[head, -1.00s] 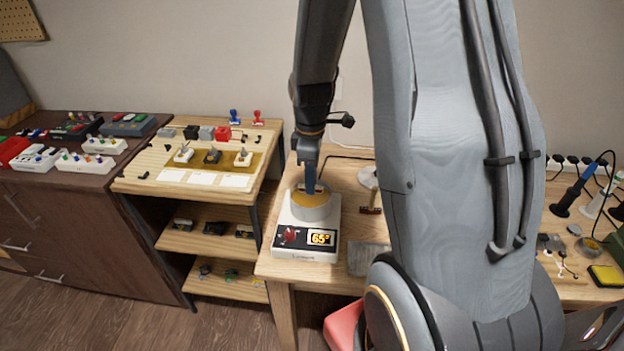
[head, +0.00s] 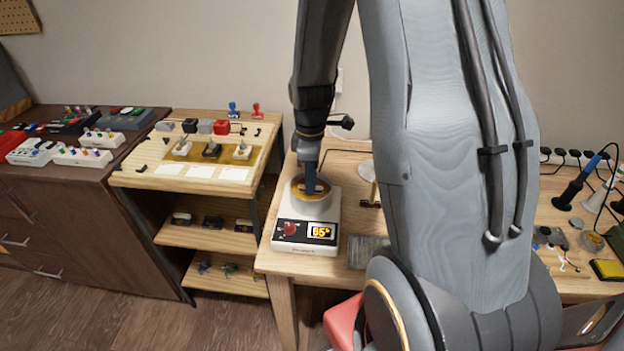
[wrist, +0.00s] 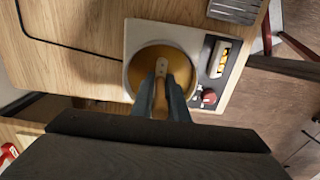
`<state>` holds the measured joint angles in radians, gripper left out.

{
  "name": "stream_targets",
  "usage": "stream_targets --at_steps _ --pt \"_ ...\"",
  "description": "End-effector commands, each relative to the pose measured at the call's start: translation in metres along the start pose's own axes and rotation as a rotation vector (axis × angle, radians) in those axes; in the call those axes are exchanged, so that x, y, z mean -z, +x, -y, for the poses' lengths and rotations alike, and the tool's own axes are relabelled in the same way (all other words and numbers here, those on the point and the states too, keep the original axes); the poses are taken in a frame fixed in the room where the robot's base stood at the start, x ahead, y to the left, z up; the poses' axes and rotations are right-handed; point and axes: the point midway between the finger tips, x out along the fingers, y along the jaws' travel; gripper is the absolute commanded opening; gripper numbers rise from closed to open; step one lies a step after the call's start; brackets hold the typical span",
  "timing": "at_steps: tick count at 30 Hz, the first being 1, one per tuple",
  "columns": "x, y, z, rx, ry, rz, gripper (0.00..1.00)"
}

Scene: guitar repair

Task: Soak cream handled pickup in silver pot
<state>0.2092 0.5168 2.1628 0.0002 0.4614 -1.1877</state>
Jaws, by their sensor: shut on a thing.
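The silver pot (head: 313,205) stands on a white heater with a "65°" display (head: 307,235) and holds amber liquid. The pot's amber inside also shows in the wrist view (wrist: 141,68). My gripper (head: 311,186) points straight down into the pot's mouth. In the wrist view my gripper (wrist: 161,92) is shut on a narrow cream-beige piece, the cream handled pickup (wrist: 161,68), near the middle of the pot. Its lower part is hard to make out against the liquid.
A wooden stand (head: 135,181) at the left holds several handled parts on a tan tray (head: 226,157). A metal plate (head: 368,252) lies right of the heater. A black cable (wrist: 60,45) crosses the bench. Soldering tools (head: 574,190) stand at the far right.

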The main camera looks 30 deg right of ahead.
Motion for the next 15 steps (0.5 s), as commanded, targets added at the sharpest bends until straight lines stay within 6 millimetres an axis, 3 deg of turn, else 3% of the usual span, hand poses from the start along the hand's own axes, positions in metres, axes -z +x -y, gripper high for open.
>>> stream_targets --at_steps 15 --pt "0.000 0.015 0.000 0.001 0.000 0.000 0.00"
